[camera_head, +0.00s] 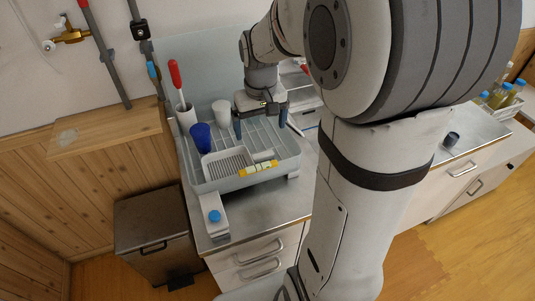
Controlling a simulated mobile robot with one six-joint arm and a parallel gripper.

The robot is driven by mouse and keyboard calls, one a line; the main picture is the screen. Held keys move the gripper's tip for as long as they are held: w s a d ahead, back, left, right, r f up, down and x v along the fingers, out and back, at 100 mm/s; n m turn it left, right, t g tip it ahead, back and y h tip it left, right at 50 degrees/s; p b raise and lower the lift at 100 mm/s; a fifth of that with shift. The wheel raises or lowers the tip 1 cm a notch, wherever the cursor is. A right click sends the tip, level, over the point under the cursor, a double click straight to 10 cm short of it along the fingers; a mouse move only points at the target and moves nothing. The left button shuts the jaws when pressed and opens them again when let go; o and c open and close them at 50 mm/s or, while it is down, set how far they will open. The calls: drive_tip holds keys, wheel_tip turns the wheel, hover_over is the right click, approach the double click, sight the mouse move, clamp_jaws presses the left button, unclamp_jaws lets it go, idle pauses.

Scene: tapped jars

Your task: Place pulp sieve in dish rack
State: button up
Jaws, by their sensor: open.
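The dish rack (293,153) is a light grey tray with ribbed slots, on the metal counter left of my arm. My gripper (261,125) points down over the rear right of the rack. Its two blue-grey fingers are spread apart, and I see nothing held between them. I cannot pick out the pulp sieve for certain. A thin pale piece with a dark end (296,127) shows just right of the gripper, at the rack's right edge. My arm hides much of the counter to the right.
The rack area holds a blue cup (201,137), a pale cup (221,111), a red-handled brush (176,75), a slotted grey caddy (228,163) and a yellow-labelled piece (258,168). A blue-capped white container (214,215) stands in front. Bottles (500,96) stand far right.

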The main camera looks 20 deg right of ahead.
drive_tip(key=s+a+r+t, duration=0.1)
drive_tip(key=s+a, duration=0.1)
drive_tip(key=s, duration=0.6)
drive_tip(key=s+a+r+t, duration=0.1)
drive_tip(key=s+r, duration=0.1)
drive_tip(key=s, duration=0.5)
drive_tip(key=shift+s+a+r, duration=0.2)
drive_tip(key=shift+s+a, duration=0.15)
